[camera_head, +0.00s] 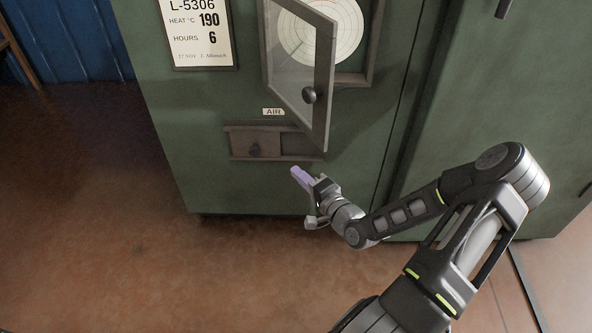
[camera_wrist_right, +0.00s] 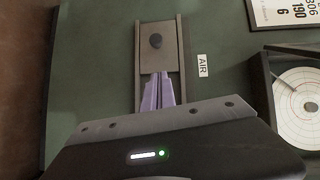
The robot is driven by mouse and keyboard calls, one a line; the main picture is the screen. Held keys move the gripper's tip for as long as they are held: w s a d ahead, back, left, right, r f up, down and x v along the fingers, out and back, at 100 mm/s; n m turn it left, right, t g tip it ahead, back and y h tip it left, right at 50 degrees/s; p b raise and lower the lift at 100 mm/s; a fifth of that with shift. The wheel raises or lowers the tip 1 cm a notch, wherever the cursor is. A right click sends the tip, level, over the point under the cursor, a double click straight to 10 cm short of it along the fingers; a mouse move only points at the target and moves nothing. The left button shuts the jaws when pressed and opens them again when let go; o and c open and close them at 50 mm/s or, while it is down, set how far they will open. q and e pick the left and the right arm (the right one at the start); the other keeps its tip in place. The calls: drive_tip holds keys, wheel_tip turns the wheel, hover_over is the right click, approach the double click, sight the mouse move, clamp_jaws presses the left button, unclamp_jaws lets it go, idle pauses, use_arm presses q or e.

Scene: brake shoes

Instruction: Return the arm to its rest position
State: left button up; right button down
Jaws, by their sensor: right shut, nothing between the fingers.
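My right arm reaches in from the lower right of the head view. Its gripper (camera_head: 300,176) has light purple fingers, pressed together and empty, in front of the green cabinet (camera_head: 185,130). The fingertips are just below the slide plate marked AIR (camera_head: 240,143). In the wrist view the closed fingers (camera_wrist_right: 158,92) point at the lower part of that slide's frame, below its dark knob (camera_wrist_right: 155,41). I cannot tell whether they touch it. My left gripper is not in view.
A glazed door (camera_head: 312,85) with a round knob stands open at a chart recorder (camera_head: 325,35), above and close to my gripper. A paper card (camera_head: 198,35) hangs at the upper left. Brown floor (camera_head: 90,220) lies clear on the left.

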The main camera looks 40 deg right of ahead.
idle(0.5)
